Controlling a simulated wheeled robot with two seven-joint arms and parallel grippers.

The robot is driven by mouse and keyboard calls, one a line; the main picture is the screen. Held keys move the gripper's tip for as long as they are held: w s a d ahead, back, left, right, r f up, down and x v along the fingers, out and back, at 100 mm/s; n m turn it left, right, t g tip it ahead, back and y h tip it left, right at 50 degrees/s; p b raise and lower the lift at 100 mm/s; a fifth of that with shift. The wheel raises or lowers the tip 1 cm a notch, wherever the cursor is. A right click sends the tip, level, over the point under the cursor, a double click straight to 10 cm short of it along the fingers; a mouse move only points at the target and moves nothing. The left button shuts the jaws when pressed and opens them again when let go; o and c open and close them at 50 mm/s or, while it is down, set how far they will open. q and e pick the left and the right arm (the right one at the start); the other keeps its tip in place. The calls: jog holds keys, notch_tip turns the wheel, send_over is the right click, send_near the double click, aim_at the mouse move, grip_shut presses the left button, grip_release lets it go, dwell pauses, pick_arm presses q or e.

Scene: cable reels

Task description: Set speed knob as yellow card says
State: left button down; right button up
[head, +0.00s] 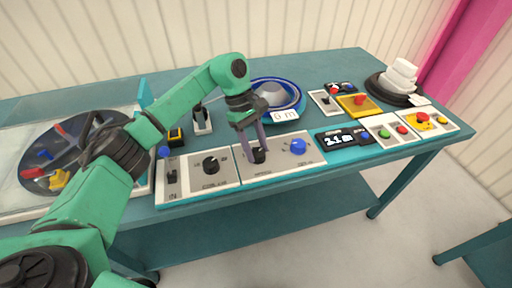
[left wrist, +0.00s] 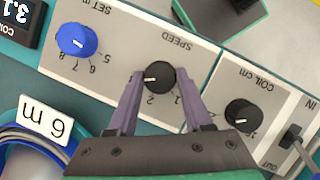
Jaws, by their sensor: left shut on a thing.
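The black speed knob (left wrist: 160,77) sits on a grey panel under the word SPEED, with the numbers 1 and 2 legible beside it. Its white mark points left in the left wrist view, close to a finger that partly covers the scale there. In the head view the knob (head: 259,156) is at the panel's left part. My left gripper (head: 258,150) reaches down from above, its purple fingers shut on the knob from both sides; they also show in the left wrist view (left wrist: 158,85). I cannot make out a yellow card. My right gripper is not in view.
A blue SET knob (left wrist: 77,40) and a black COIL knob (left wrist: 240,113) flank the speed knob. A white "6 m" card (head: 285,116) stands by a blue reel (head: 297,92). Button boxes (head: 432,120) are at right. A glass-covered reel (head: 60,150) is at left.

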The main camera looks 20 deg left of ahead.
pick_arm(q)
jog(key=shift+c, duration=1.6)
grip_release()
jog(key=shift+r, duration=0.1)
jog(key=v, duration=1.4)
jog(key=shift+r+p, duration=0.25)
jog(key=shift+p, duration=0.2)
